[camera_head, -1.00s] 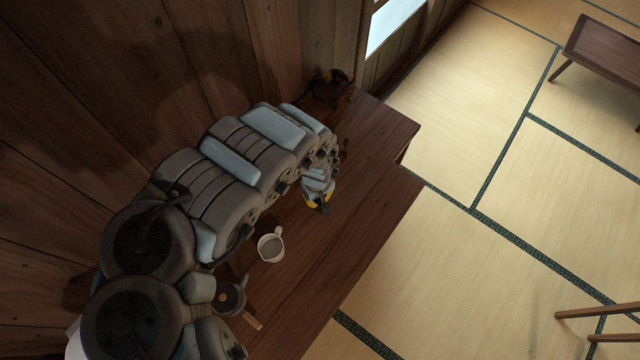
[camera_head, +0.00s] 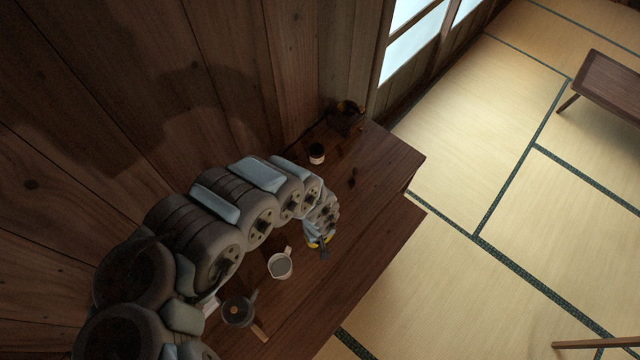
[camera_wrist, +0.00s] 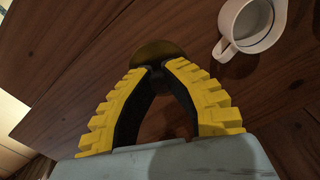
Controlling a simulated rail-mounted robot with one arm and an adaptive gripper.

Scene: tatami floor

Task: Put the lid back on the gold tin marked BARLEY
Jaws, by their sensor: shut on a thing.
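In the wrist view my gripper (camera_wrist: 158,68) is shut on the edge of a thin, round, dark gold disc, which looks like the lid (camera_wrist: 156,49). In the head view my gripper (camera_head: 319,243) is over the wooden table, just right of the white cup; the lid is too small to make out there. I cannot pick out a gold tin or read BARLEY in either view. A small dark jar with a pale band (camera_head: 316,153) stands near the wall, but I cannot tell its label. My arm hides part of the table.
The white cup (camera_head: 280,266) is close to my gripper and also shows in the wrist view (camera_wrist: 234,48). A dark pot with a wooden handle (camera_head: 238,311) stands nearer. A dark object (camera_head: 347,114) is at the far end. The table's right side (camera_head: 375,230) is clear.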

